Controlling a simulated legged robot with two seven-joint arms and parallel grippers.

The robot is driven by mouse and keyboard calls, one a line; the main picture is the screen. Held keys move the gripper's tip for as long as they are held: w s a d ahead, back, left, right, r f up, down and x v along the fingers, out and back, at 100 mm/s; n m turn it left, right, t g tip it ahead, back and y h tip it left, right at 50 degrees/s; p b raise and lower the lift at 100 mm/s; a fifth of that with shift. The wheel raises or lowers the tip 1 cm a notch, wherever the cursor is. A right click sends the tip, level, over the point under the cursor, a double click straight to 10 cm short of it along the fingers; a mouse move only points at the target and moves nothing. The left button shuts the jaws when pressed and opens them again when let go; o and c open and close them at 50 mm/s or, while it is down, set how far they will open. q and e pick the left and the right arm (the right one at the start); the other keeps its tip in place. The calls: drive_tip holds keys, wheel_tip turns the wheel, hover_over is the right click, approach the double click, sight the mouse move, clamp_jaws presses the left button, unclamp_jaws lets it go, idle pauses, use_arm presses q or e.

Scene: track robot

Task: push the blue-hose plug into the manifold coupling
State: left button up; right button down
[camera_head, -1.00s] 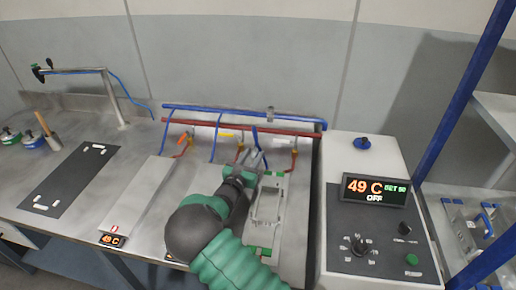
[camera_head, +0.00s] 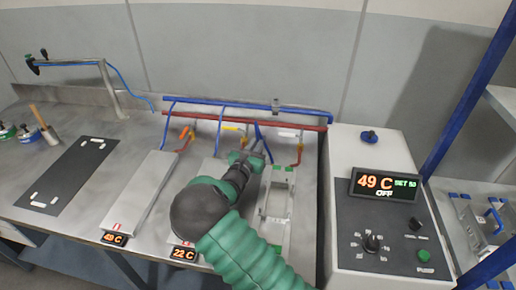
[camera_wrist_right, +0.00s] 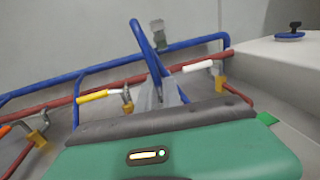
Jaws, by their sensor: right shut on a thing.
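My right gripper (camera_head: 262,150) reaches toward the pipes at the back of the bench. In the right wrist view its grey fingers (camera_wrist_right: 168,90) are shut around the end of a blue hose (camera_wrist_right: 143,38), which loops up from them. The plug itself is mostly hidden by the fingers and the gripper body. The manifold is a blue pipe (camera_head: 230,107) above a red pipe (camera_head: 230,121). Brass fittings (camera_wrist_right: 127,106) hang along the red pipe, with orange, yellow and white handles. I cannot tell whether the plug touches a coupling. My left gripper is not in view.
A metal plate with a raised frame (camera_head: 275,205) lies right of my right arm. A plain plate (camera_head: 142,190) and a dark mat (camera_head: 68,172) lie to the left. A control box (camera_head: 385,225) reading 49 C stands at the right.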

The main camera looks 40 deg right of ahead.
drive_tip(key=shift+w+a, duration=0.1)
drive_tip(key=shift+a, duration=0.1)
drive_tip(key=shift+d+r, duration=0.15)
drive_tip(key=shift+d, duration=0.1)
drive_tip(key=shift+r, duration=0.5)
wheel_tip(320, 180, up, 17)
drive_tip(key=p, duration=0.3)
drive_tip(key=w+d+r+p, duration=0.4)
drive_tip(key=d+r+p, duration=0.15)
drive_tip(key=p, duration=0.25)
drive_tip(key=w+d+f+y+p, duration=0.2)
drive_tip(key=d+p, duration=0.3)
drive_tip(key=d, duration=0.4)
drive_tip(key=f+b, duration=0.6)
drive_tip(key=shift+a+b, duration=0.2)
drive_tip(key=shift+b, duration=0.15)
drive_tip(key=shift+f, duration=0.1)
drive_tip(key=shift+a, duration=0.15)
